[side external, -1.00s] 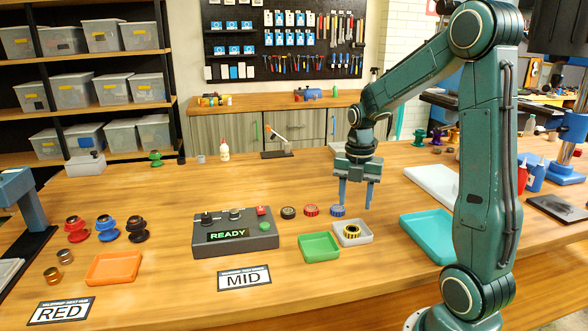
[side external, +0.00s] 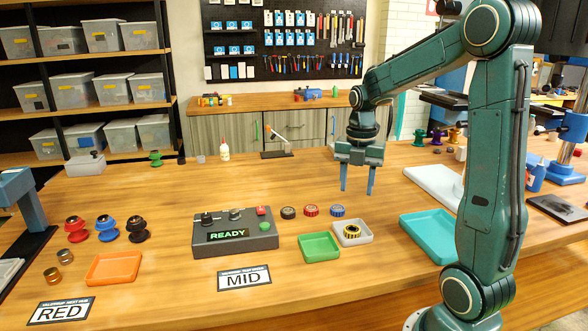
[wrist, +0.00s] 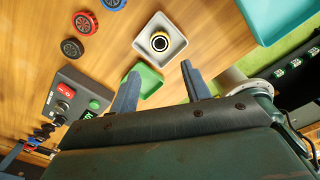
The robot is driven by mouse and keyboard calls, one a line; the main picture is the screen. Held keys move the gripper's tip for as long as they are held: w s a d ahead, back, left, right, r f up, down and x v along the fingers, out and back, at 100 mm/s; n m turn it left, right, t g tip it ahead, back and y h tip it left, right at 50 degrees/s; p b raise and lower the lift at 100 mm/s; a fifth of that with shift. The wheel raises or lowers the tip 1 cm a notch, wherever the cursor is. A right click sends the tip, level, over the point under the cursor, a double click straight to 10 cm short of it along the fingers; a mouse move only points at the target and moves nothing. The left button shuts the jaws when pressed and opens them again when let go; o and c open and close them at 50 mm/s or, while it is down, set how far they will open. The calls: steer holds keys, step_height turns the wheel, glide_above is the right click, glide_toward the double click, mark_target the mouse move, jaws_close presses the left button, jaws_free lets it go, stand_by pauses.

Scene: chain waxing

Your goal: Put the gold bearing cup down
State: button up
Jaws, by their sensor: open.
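The gold bearing cup (side external: 351,231), a gold ring with a dark middle, sits in a small pale grey tray (side external: 369,239) right of the black control box. In the wrist view the cup (wrist: 160,41) lies inside the tray (wrist: 142,42), clear of its walls. My gripper (side external: 357,192) is open and empty, above the tray and apart from the cup. The wrist view shows both fingers (wrist: 160,70) spread, with nothing between them.
A green tray (side external: 319,247) stands beside the grey one. Black, red and blue round pieces (side external: 311,210) lie behind. The control box (side external: 235,241) reads READY. A teal tray (side external: 430,237) is at right, an orange tray (side external: 113,269) at left.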

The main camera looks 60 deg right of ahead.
steer(key=shift+a+r, duration=0.1)
steer(key=shift+a, duration=0.05)
steer(key=s+a+r+m+t, duration=0.2)
steer(key=s+a+m, duration=0.3)
steer(key=a+m, duration=0.5)
steer(key=s+a+r+m+t, duration=0.3)
steer(key=s+a+r+m, duration=0.1)
steer(key=a+m, duration=0.6)
steer(key=shift+s+t, duration=0.3)
steer(key=shift+s, duration=0.2)
